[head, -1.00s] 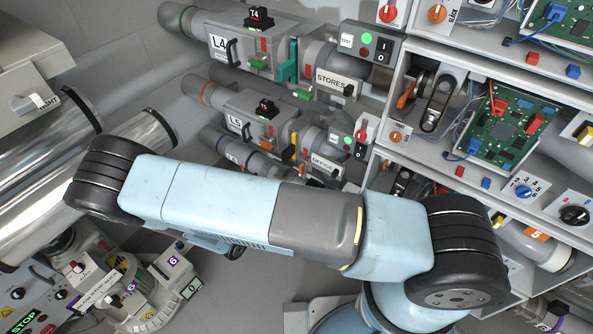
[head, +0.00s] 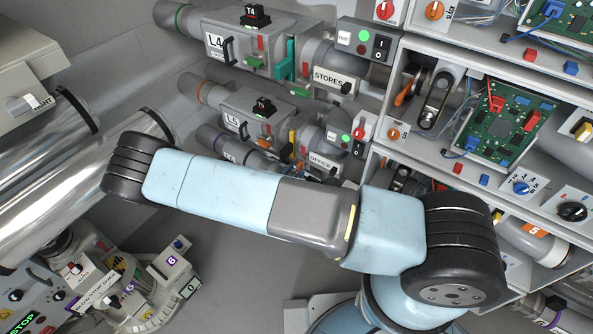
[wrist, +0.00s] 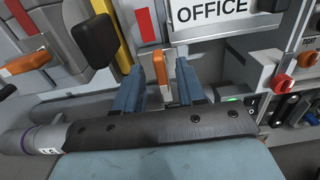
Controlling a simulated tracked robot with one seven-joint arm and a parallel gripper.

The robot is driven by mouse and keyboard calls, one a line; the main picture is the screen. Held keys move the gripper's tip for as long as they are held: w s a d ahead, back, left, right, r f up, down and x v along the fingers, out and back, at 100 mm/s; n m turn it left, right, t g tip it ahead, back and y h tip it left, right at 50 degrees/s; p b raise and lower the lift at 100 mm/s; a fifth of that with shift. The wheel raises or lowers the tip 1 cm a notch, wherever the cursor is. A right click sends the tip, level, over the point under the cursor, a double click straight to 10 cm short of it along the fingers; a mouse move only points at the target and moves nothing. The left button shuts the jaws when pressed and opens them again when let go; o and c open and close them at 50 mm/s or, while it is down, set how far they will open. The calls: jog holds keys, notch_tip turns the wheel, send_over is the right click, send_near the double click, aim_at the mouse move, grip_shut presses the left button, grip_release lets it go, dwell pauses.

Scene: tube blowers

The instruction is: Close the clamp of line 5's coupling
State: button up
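Line 5's box (head: 238,122), marked L5, is at upper middle in the head view. Its coupling is to the right, by the OFFICE plate (head: 322,163). In the wrist view the OFFICE plate (wrist: 210,12) is at the top. Below it an upright orange lever (wrist: 162,76), seemingly the clamp's handle, stands between the two blue fingers of my gripper (wrist: 160,88). My gripper is open, with a gap on each side of the lever. A yellow bar (wrist: 127,35) stands to the left. My arm hides much of the area below the coupling in the head view.
A black knob (wrist: 92,42) and another orange handle (wrist: 26,62) are left of my gripper in the wrist view. Line 4's box (head: 225,45) is above line 5. A shelf with circuit boards (head: 505,125) is at the right. Large metal pipes (head: 70,190) are at the left.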

jog(key=shift+w+d, duration=0.4)
jog(key=shift+w, duration=0.15)
jog(key=shift+c, duration=0.2)
grip_shut()
